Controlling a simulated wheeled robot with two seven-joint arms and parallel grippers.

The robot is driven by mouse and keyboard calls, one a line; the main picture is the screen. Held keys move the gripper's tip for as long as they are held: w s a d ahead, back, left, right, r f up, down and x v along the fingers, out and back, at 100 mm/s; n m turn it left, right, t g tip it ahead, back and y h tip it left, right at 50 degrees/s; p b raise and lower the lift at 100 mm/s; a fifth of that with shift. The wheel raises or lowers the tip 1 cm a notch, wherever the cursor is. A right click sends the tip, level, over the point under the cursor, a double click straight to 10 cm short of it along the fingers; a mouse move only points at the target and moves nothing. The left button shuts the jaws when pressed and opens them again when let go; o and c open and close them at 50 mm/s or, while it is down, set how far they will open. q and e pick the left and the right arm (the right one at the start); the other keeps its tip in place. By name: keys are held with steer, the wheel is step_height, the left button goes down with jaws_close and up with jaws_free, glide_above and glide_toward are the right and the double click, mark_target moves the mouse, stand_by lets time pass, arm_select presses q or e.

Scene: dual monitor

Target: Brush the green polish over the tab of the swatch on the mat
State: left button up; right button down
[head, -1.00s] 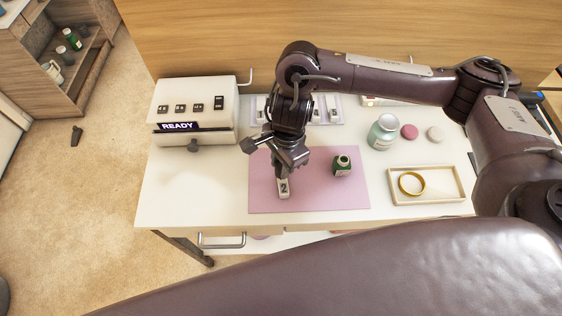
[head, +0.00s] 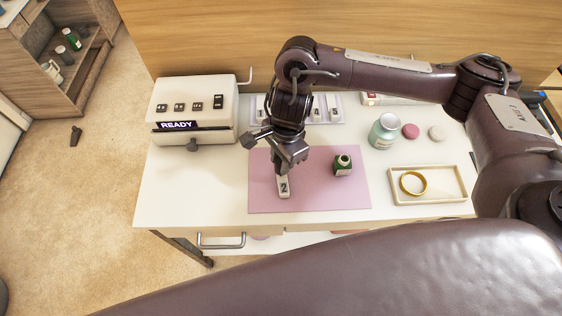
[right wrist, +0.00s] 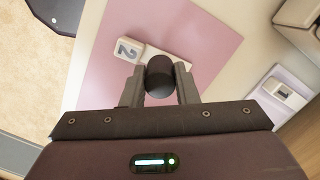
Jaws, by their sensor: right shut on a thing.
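The swatch (head: 284,188) lies on the pink mat (head: 318,200), with a "2" on its near block. In the right wrist view, the swatch (right wrist: 128,49) shows its pale tab (right wrist: 179,60) running partly behind the dark cap. My right gripper (head: 283,169) is over the tab's far end. In the right wrist view, the gripper (right wrist: 160,86) is shut on the dark round brush cap (right wrist: 160,74). The brush tip is hidden, so I cannot tell whether it touches the tab. The green polish bottle (head: 343,166) stands uncapped on the mat. My left gripper is not in view.
A white box (head: 195,105) with a READY display stands at the left. A rack with more swatches (head: 336,108) is behind my arm. A jar (head: 384,131), two round pads and a wooden tray (head: 453,197) with a gold ring are at the right. The table's front left is clear.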

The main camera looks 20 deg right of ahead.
steer(key=shift+w, duration=0.25)
steer(key=shift+w+d+f+b, duration=0.15)
steer(key=shift+w+b, duration=0.15)
steer(key=shift+w, duration=0.25)
steer(key=shift+w+d+r+b, duration=0.15)
steer(key=shift+w+b, duration=0.1)
steer(key=shift+w, duration=0.3)
steer(key=shift+w+f, duration=0.1)
steer(key=shift+w+d, duration=0.15)
steer(key=shift+w, duration=0.3)
steer(key=shift+d, duration=0.1)
steer(key=shift+d, duration=0.1)
steer(key=shift+s, duration=0.25)
steer(key=shift+s, duration=0.45)
steer(key=shift+s, duration=0.1)
